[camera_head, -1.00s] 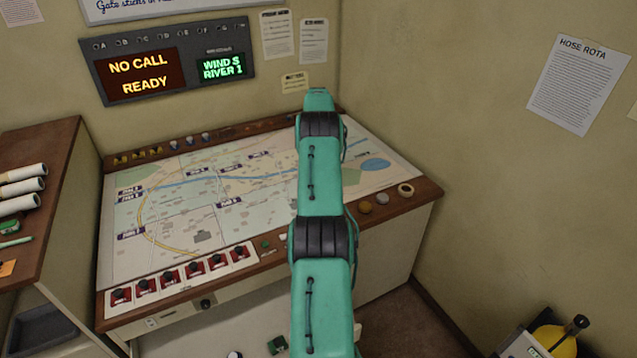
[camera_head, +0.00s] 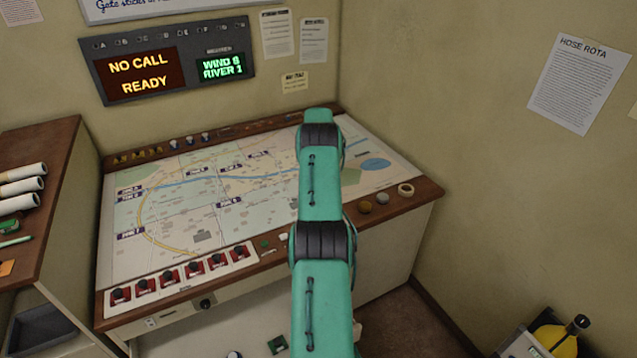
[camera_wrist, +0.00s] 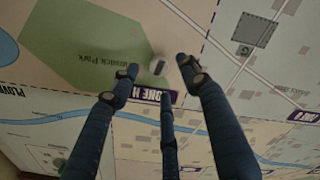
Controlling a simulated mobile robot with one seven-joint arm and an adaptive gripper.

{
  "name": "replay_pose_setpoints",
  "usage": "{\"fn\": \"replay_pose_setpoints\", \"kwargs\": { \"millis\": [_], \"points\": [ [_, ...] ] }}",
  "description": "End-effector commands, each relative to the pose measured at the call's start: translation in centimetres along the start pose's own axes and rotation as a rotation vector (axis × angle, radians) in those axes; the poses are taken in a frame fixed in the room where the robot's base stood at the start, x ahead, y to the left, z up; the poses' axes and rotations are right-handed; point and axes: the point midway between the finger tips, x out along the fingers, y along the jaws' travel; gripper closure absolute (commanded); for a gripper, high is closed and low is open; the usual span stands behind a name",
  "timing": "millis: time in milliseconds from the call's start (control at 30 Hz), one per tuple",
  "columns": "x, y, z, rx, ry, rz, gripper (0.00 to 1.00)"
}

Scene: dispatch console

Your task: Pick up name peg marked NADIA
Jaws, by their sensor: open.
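A small pale object with a dark band (camera_wrist: 157,66), perhaps a peg, shows on the map beside a green park area in the wrist view. No name can be read on it, so I cannot tell if it is the NADIA peg. My gripper (camera_wrist: 160,74) is open, its dark fingertips spread around this object with gaps on both sides. In the head view my green arm reaches over the map table (camera_head: 425,200) and hides the gripper. Several small yellow-and-dark pieces (camera_head: 138,156) and several white-topped pieces (camera_head: 190,140) stand on the back rail, their marks too small to read.
Several red switches (camera_head: 168,277) line the front edge. A tape roll (camera_head: 405,190) and small round pieces (camera_head: 382,198) sit on the right rim. A call display (camera_head: 140,76) hangs behind. A side cabinet (camera_head: 50,190) with paper rolls stands left.

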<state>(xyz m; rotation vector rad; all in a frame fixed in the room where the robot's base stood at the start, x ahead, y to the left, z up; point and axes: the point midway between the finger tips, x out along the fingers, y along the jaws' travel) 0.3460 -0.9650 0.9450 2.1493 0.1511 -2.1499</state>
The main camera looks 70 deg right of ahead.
Motion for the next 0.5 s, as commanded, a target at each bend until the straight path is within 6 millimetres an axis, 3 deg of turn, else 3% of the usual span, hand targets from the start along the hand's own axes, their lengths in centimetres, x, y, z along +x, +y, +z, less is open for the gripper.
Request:
{"fn": "replay_pose_setpoints", "kwargs": {
  "millis": [500],
  "points": [
    [0.95,0.02,0.04,0.000,0.000,0.000,0.54]
  ]
}}
